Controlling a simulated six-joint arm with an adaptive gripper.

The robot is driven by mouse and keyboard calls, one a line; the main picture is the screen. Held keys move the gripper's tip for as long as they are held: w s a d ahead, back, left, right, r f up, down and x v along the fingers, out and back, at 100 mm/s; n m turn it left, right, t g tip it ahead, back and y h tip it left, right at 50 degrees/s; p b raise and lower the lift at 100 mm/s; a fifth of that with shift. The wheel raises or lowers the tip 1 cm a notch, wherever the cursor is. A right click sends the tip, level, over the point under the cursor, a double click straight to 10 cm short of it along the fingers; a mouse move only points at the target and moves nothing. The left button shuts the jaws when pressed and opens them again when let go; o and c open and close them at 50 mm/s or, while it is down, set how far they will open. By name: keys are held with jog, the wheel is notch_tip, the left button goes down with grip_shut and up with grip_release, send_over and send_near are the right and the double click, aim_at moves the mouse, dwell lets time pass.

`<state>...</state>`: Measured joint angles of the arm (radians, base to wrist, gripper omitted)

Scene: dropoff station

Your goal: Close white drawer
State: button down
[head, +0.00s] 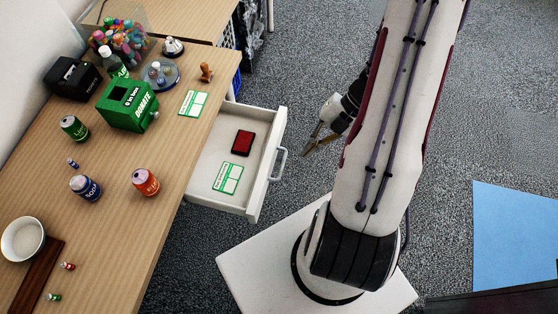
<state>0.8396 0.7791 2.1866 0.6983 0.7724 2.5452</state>
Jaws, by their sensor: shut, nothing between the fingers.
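The white drawer (259,198) is pulled out from under the wooden table's right edge. A dark red box (243,143) and a green-and-white card (228,178) lie inside the drawer. My gripper (306,150) is to the right of the drawer handle, apart from it, with its fingers pointing left and down. It is shut and empty. My arm hides part of the floor to the right.
The wooden table (110,232) holds a green box (127,105), several cans, including an orange can (145,182), and a white bowl (22,239). A blue mat (515,235) lies on the grey carpet (500,110) at right.

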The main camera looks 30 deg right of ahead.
aim_at(269, 172)
jog(key=shift+w+a+f, duration=0.55)
jog(key=shift+a+f, duration=0.5)
jog(key=shift+a, duration=0.2)
jog(key=shift+w+a+f, duration=0.6)
jog(key=shift+a+f, duration=0.45)
jog(key=shift+a, duration=0.25)
jog(key=shift+w+a+f, duration=0.55)
jog(key=shift+a+f, duration=0.5)
jog(key=shift+a, duration=0.2)
jog(key=w+a, duration=1.2)
jog(key=shift+w+a, duration=0.25)
jog(key=shift+s+d, duration=0.55)
jog(key=shift+d, duration=0.05)
jog(key=shift+s+d+r, duration=0.25)
jog(key=shift+s+d, duration=0.6)
jog(key=shift+d, duration=0.2)
jog(key=v, duration=0.9)
jog(key=shift+r, duration=0.15)
